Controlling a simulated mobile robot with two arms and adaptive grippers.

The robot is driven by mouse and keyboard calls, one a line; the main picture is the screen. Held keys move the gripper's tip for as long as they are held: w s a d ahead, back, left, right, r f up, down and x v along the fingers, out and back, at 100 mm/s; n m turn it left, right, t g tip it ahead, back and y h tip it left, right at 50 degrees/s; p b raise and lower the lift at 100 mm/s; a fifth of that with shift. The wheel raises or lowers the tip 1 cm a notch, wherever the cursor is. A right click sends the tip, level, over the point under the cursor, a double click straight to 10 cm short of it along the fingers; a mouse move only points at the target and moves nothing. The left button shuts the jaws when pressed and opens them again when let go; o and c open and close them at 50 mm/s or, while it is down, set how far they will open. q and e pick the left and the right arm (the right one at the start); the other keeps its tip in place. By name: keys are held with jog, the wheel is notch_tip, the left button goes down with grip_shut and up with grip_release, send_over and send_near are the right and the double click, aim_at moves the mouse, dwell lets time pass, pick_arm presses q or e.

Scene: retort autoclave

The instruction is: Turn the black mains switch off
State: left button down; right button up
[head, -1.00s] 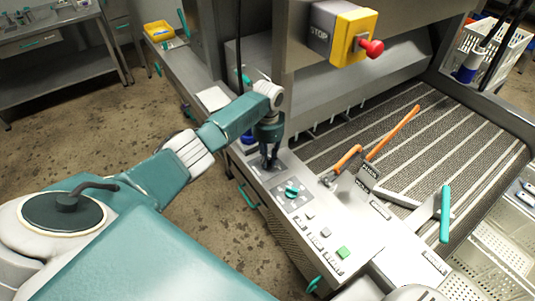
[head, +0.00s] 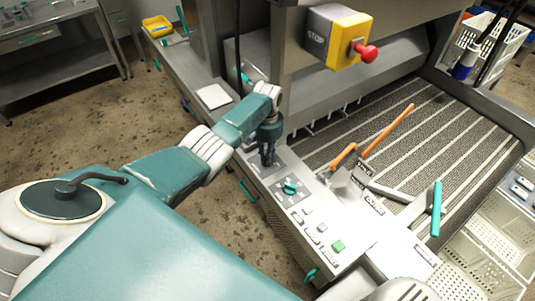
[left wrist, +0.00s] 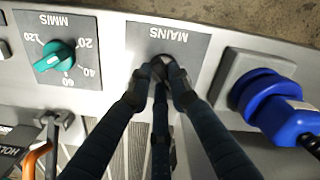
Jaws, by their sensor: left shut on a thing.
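The grey MAINS plate (left wrist: 138,45) shows upside down in the left wrist view, on the light panel (head: 335,220). My left gripper (head: 268,162) points down onto this plate in the head view. In the left wrist view its dark fingers (left wrist: 160,75) converge just below the MAINS lettering, shut on the black mains switch. The fingers hide nearly all of the switch, so I cannot tell its position. My right gripper is not in view.
A teal dial (head: 290,187) stands beside the MAINS plate, and a blue plug (left wrist: 280,108) is on its other side. A green button (head: 338,246), orange-handled levers (head: 388,131) and a red STOP button (head: 366,53) on a yellow box are nearby.

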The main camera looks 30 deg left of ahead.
pick_arm(q)
jog(key=shift+w+r+n, duration=0.1)
jog(key=shift+w+n, duration=0.05)
jog(key=shift+n, duration=0.35)
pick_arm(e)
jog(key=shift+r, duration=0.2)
pick_arm(q)
jog(key=shift+a, duration=0.1)
jog(key=c, duration=1.6)
grip_release()
notch_tip(320, 180, up, 12)
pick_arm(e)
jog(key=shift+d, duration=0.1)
